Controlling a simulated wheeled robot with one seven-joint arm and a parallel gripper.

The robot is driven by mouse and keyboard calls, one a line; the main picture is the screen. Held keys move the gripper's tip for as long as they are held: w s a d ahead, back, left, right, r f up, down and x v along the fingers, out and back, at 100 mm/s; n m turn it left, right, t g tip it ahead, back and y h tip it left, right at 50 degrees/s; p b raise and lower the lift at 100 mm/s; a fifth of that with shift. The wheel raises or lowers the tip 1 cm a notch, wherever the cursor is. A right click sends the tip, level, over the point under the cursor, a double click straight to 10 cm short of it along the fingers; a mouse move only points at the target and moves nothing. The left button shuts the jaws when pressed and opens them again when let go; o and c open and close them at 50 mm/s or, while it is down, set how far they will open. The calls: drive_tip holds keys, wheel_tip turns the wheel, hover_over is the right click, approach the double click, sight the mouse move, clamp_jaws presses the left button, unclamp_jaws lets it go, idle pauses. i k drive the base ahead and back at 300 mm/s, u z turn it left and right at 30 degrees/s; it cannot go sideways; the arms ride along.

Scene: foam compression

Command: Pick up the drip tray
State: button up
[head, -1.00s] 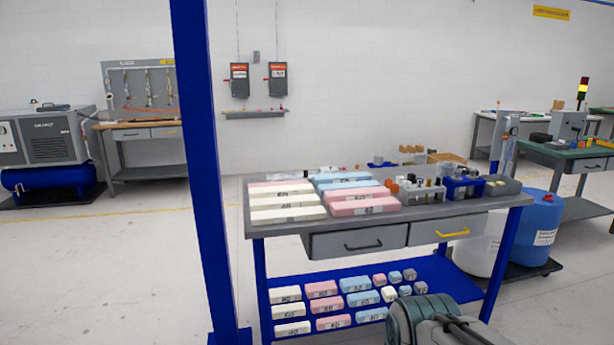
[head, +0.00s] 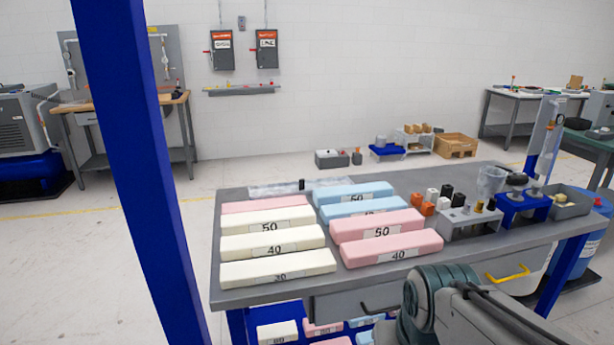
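No thing in view is clearly marked as the drip tray. A small grey open tray (head: 572,204) with a few small items in it sits at the right end of the grey workbench (head: 232,270). A blue stand (head: 522,207) with dark and clear parts on top is just left of it. Part of my arm shows at the bottom right, in front of the bench. My gripper is out of view.
White, blue and pink foam blocks (head: 272,242) fill the left and middle of the bench. A grey rack (head: 470,222) and small orange, white and black pieces stand right of them. A blue post (head: 130,160) rises at left. Open floor (head: 60,270) lies left.

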sight(302, 187)
drive_tip(key=i, duration=1.25)
drive_tip(key=u, duration=0.05)
